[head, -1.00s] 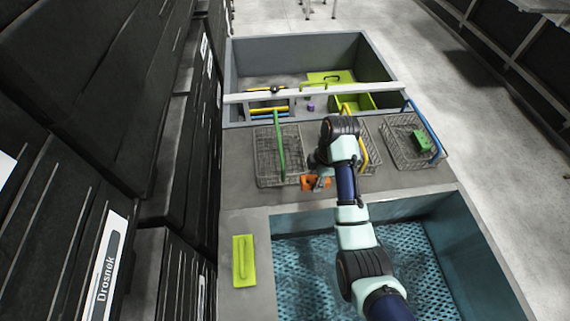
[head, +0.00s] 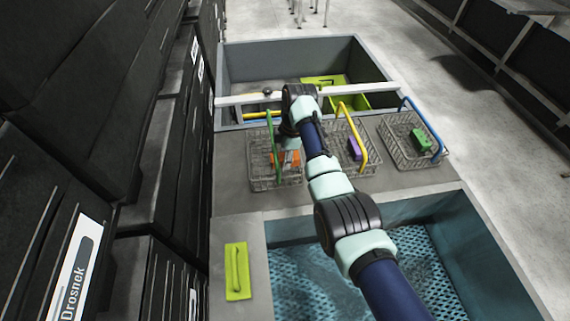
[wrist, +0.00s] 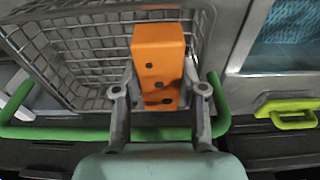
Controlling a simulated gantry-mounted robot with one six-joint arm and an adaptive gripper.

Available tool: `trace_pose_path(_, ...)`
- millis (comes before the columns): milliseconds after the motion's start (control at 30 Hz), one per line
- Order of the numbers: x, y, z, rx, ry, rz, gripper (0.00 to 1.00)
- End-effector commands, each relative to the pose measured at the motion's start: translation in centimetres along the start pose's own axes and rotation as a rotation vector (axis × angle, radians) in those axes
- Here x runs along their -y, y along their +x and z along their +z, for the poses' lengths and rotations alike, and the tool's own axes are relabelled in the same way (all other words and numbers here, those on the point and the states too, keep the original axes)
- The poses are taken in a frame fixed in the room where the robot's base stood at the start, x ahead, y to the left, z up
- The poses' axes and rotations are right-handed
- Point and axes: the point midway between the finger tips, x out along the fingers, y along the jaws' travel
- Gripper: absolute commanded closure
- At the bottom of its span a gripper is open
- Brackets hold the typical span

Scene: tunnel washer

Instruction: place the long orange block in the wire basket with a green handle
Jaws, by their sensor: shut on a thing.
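My gripper (wrist: 160,105) is shut on the long orange block (wrist: 158,65), one finger on each side of it in the wrist view. In the head view the block (head: 290,157) shows beside my wrist, over the right part of the wire basket with the green handle (head: 257,180). The same basket (wrist: 85,60) is behind and below the block in the wrist view. Its green handle (wrist: 55,132) crosses under my gripper there. I cannot tell whether the block touches the basket floor. My arm hides part of the basket's right side in the head view.
The yellow-handled basket (head: 336,160) holds a purple block (head: 354,149). The blue-handled basket (head: 395,148) holds a green block (head: 421,140). A lime handled plate (head: 237,270) lies on the front left ledge. A teal basin (head: 430,270) is in front, a grey tub (head: 345,50) behind.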

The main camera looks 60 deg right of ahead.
Motion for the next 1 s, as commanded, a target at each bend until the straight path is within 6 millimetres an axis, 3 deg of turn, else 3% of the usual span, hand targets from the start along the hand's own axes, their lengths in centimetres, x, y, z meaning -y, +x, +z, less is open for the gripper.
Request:
trace_pose_path(200, 0.0, 3.6, 0.5, 0.0, 0.0, -0.001, 0.99)
trace_pose_path(933, 0.0, 4.8, 0.7, 0.001, 0.001, -0.002, 0.99)
trace_pose_path(967, 0.0, 4.9, 0.7, 0.001, 0.001, -0.003, 0.54)
trace_pose_path(1000, 0.1, 4.9, 0.7, 0.002, 0.001, -0.003, 0.49)
